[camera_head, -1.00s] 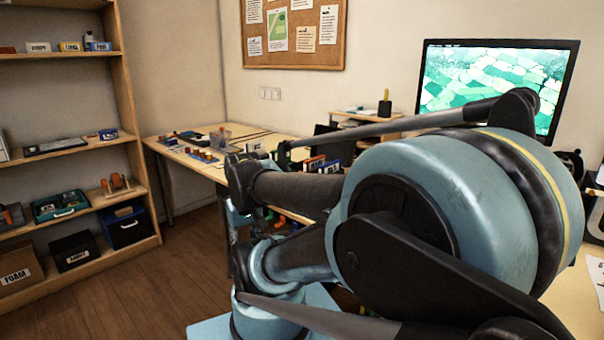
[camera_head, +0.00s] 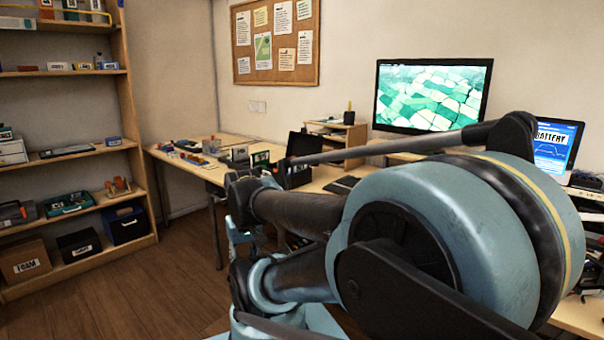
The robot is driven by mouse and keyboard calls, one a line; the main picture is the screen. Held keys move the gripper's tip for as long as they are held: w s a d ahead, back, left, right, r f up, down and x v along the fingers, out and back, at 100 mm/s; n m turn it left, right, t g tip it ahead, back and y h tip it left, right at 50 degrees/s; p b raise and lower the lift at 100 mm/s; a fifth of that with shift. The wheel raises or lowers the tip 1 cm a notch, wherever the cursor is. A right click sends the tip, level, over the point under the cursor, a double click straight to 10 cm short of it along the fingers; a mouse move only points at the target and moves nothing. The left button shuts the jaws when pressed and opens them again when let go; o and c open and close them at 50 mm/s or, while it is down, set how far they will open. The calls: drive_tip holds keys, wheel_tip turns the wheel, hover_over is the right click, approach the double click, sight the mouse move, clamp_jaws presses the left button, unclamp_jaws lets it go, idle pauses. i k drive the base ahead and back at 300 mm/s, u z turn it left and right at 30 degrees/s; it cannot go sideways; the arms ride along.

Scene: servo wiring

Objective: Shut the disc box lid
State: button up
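A dark box with a raised dark panel (camera_head: 301,144) stands on the far desk, partly behind my arm. It may be the disc box with its lid up, but it is too small and too covered to be sure. I cannot make out my gripper's fingers, which seem hidden behind or below the arm links.
The desk (camera_head: 205,171) runs along the back wall with small parts at its left end. A monitor (camera_head: 432,97) and a laptop (camera_head: 553,146) stand to the right. Shelves (camera_head: 60,153) with bins are at left. The wooden floor (camera_head: 150,280) between shelves and desk is clear.

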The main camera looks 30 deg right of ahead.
sight(302, 143)
drive_tip(key=u, duration=0.05)
drive_tip(key=k, duration=0.15)
drive_tip(key=z, duration=0.55)
drive_tip(key=i, duration=0.5)
drive_tip(key=z, duration=0.25)
drive_tip(key=k, duration=0.5)
drive_tip(key=u, duration=0.6)
drive_tip(key=i, duration=0.85)
drive_tip(key=z, duration=0.95)
